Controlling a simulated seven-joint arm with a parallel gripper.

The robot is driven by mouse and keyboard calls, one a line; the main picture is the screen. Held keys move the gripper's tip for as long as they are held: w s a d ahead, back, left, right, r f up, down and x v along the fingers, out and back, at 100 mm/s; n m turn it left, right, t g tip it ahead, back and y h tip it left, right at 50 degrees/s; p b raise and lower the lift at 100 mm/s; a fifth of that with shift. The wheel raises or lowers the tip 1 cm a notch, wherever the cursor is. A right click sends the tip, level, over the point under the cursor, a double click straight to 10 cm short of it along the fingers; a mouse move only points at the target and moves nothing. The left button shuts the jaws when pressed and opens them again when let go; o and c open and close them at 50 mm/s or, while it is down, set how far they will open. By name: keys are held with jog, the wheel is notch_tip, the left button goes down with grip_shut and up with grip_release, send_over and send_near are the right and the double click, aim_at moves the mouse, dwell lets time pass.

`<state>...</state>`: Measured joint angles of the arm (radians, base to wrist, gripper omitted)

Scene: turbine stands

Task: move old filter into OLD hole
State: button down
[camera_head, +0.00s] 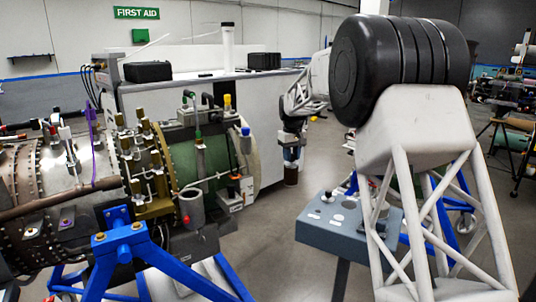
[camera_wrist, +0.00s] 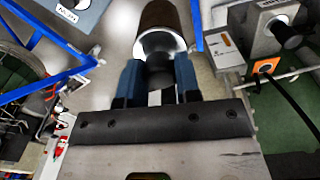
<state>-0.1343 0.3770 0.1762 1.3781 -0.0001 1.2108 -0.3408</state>
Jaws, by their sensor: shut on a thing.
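My gripper (camera_head: 292,138) is shut on the old filter (camera_head: 291,175), a dark brown cylinder hanging upright below it in the head view. In the wrist view my gripper (camera_wrist: 158,78) has its blue fingers around the dark neck of the filter (camera_wrist: 165,16), below a silvery rim. The filter is in the air, left of a blue-grey box (camera_head: 318,236) with round holes in its top. A corner of this box (camera_wrist: 88,18) shows at the top left of the wrist view, with a small label I cannot read surely. Which hole is OLD I cannot tell.
The turbine (camera_head: 205,160) on a blue stand (camera_head: 125,243) fills the left, with a grey open cup (camera_head: 191,208) at its front. A grey cabinet (camera_head: 255,115) stands behind. Bare floor (camera_head: 270,235) lies between turbine and box.

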jog(key=d+f+m, duration=0.2)
jog(key=d, duration=2.2)
jog(key=shift+s+f, duration=0.25)
jog(key=shift+f, duration=0.15)
jog(key=shift+f, duration=0.2)
jog(key=shift+f, duration=2.2)
jog(key=shift+f, duration=0.6)
jog(key=shift+f, duration=0.4)
jog(key=shift+f, duration=2.2)
jog(key=shift+f, duration=1.55)
